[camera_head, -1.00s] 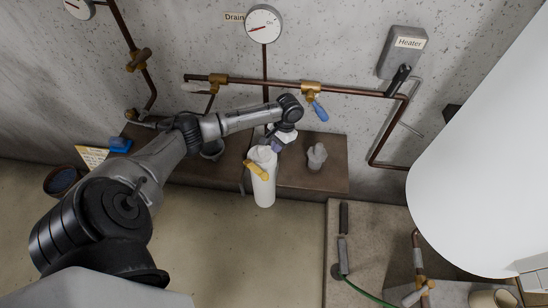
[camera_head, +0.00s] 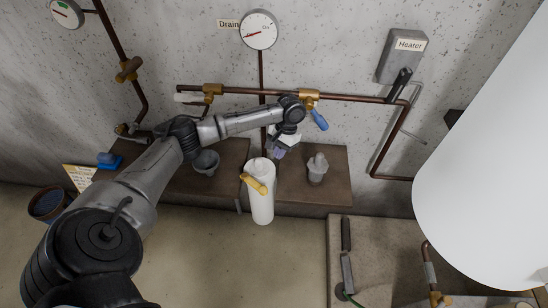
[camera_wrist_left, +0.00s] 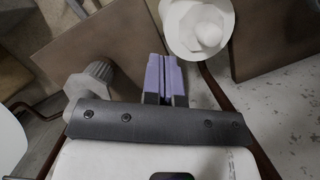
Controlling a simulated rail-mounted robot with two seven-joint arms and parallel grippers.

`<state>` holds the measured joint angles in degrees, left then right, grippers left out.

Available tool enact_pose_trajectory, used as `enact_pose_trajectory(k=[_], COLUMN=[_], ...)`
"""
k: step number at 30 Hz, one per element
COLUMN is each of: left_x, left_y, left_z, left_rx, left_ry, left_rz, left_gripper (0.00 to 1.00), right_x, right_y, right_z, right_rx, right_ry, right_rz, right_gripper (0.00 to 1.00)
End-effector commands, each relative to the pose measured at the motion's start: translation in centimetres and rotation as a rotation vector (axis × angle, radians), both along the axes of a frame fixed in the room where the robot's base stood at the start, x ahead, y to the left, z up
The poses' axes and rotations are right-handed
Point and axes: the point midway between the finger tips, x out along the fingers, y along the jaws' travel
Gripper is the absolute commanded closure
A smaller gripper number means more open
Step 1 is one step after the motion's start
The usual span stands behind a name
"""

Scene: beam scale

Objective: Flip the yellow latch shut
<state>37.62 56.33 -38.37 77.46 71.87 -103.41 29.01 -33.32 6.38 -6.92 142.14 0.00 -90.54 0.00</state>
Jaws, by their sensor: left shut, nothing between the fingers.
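The yellow latch (camera_head: 254,185) sticks out slantwise on the front left of the upper part of a white upright canister (camera_head: 262,205). My left gripper (camera_head: 276,153) is behind and slightly right of the canister's top, apart from the latch. Its purple fingers (camera_wrist_left: 164,78) are pressed together with nothing between them. In the left wrist view a white round top with a knob (camera_wrist_left: 204,30), probably the canister's, lies just right of the fingertips. The latch cannot be made out there. My right gripper is not in view.
The canister stands at the front edge of a brown bench (camera_head: 310,198). A grey fitting (camera_head: 317,168) stands to its right, and a grey pot (camera_head: 206,162) to its left. A copper pipe with a blue-handled valve (camera_head: 318,118) runs along the wall behind.

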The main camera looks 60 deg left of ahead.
Motion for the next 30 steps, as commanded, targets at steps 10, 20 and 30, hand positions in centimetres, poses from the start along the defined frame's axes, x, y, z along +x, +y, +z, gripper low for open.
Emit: enact_pose_trajectory(k=[10,20,30], left_x=[-1.9,-5.0,-6.0], left_y=[-0.7,-1.6,-2.0], left_z=[-6.3,-8.1,-8.5], left_rx=[0.0,0.001,0.001], left_ry=[0.004,0.003,0.0], left_rz=[-0.002,-0.004,-0.002], left_gripper=[1.0,1.0,1.0], right_x=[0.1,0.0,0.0], right_y=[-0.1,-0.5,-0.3], right_z=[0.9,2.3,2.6], right_rx=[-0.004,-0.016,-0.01], right_ry=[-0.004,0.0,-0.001], right_rz=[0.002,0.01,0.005], right_gripper=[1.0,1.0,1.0])
